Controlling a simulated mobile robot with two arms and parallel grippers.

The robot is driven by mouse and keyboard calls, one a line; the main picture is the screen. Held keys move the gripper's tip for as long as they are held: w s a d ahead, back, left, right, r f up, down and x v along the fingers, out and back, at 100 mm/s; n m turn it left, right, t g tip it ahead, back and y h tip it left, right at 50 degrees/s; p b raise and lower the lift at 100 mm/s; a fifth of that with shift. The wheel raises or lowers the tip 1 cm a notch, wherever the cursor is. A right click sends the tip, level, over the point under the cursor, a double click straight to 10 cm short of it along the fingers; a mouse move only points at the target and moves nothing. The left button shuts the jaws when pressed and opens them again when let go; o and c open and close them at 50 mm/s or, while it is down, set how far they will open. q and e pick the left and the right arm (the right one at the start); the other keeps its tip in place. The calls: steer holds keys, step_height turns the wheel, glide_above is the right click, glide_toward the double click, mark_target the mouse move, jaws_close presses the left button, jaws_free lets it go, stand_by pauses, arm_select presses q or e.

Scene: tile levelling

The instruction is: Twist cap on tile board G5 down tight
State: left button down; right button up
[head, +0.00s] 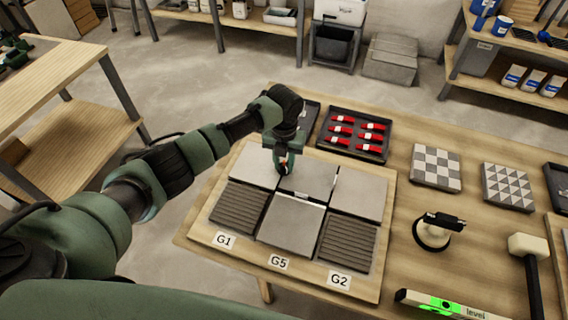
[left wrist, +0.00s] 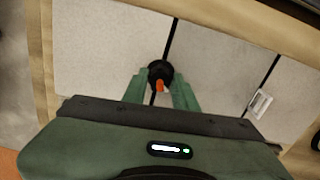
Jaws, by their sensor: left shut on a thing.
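The tile board (head: 225,238) is light wood and carries grey tiles (head: 357,194) and ribbed brown tiles. The G5 label (head: 278,262) is at the middle of its front edge, between G1 and G2. My left gripper (head: 284,168) is over the joint between the back left and back middle tiles, pointing down. In the left wrist view its green fingers (left wrist: 160,94) are shut on a round black cap (left wrist: 160,69) with an orange part, at the tile joint. The cap's underside and thread are hidden. My right gripper is not in view.
A white piece (left wrist: 260,103) sits in another tile joint. A black tray (head: 356,133) with several red pieces lies behind the board. To the right are patterned tiles (head: 436,167), a suction-cup-like tool (head: 433,233), a mallet (head: 528,246) and a green-lit level (head: 446,305).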

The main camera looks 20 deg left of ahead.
arm_select(q)
steer(key=shift+m, duration=0.6)
steer(key=shift+w, duration=0.1)
steer(key=c, duration=1.1)
jaws_free()
step_height(320, 180, up, 8)
steer(key=shift+f+b, duration=0.1)
steer(key=shift+b, duration=0.75)
